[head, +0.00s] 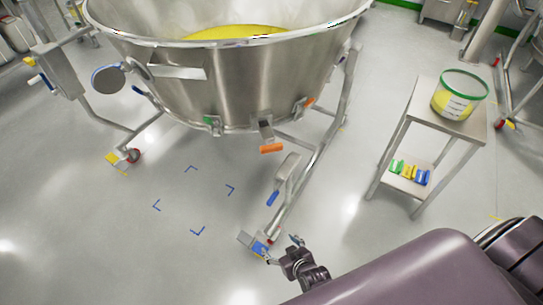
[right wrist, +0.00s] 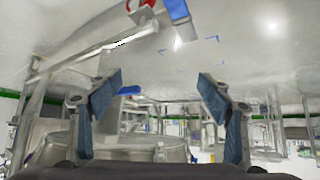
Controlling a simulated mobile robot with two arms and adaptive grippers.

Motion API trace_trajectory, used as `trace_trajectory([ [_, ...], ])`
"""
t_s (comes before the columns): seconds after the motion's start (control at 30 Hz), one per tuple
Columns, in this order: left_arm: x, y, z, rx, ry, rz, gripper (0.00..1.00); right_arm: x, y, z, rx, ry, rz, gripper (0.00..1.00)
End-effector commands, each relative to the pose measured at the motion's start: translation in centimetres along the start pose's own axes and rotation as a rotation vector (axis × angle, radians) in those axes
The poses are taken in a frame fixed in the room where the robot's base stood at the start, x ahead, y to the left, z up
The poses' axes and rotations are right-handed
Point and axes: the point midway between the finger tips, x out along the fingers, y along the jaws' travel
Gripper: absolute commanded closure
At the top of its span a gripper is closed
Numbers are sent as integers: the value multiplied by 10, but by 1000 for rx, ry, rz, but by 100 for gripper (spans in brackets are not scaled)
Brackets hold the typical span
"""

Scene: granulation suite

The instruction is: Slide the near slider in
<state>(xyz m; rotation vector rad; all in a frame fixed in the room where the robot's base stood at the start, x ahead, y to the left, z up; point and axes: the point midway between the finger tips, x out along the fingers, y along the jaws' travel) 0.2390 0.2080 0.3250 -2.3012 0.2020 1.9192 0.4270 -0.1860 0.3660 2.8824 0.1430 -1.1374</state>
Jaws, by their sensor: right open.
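A large steel bowl (head: 240,85) with yellow material inside stands on a wheeled frame. A steel fitting (head: 287,168) on its near right leg has a blue handle (head: 273,198); I cannot tell for sure that it is the near slider. An orange handle (head: 271,148) hangs under the bowl's near side. My right gripper (head: 281,248) is by the foot of that leg, below the blue handle in the picture and apart from it. In the right wrist view the gripper (right wrist: 158,88) is open and empty. A blue handle (right wrist: 130,90) shows beyond its left finger. My left gripper is out of view.
A blue-pedalled caster (head: 258,246) stands close to my right gripper. A side table (head: 418,115) at right holds a green-rimmed tub (head: 458,95), with several coloured pieces on its lower shelf. Blue corner marks (head: 198,231) lie on clear floor left of the leg.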

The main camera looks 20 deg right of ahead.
Motion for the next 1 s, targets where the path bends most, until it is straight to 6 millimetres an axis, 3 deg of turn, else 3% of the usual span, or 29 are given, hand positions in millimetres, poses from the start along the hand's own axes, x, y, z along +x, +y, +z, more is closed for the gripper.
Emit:
trace_trajectory([
  [0.03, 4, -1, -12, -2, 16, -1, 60, 16, 4, -26, 11, 78, 14, 25],
  [0.17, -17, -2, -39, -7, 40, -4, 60, 25, 20, -103, 34, 266, 54, 25],
  [0.3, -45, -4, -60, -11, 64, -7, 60, 16, 41, -180, 56, 462, 109, 25],
  [0.43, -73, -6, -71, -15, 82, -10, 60, -3, 61, -234, 72, 610, 159, 25],
  [0.53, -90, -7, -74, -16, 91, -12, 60, -18, 73, -261, 81, 689, 189, 25],
  [0.7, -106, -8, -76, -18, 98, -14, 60, -31, 82, -282, 88, 747, 212, 25],
  [1.0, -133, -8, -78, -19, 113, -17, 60, -7, 91, -308, 88, 752, 214, 25],
])
